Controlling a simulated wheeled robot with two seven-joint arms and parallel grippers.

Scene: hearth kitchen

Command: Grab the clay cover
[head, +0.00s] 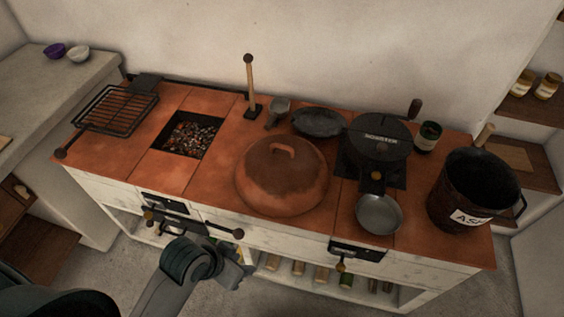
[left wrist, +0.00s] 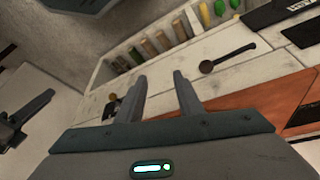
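The clay cover (head: 282,178) is a large reddish-brown dome with a loop handle on top. It sits on the terracotta top of the stove, near the middle. My left gripper (head: 238,275) is in front of the stove's front face, below and to the left of the cover and apart from it. In the left wrist view its two fingers (left wrist: 157,95) are spread with nothing between them. I cannot make out the cover in that view. A dark shape at that view's left edge may be my right gripper; the head view does not show it.
Left of the cover is an open pit of embers (head: 187,135), with a grill rack (head: 118,110) beyond. A small pan (head: 379,214), a dark round lid (head: 378,138) and an ash bucket (head: 472,190) stand to the right. Handles jut from the stove's front.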

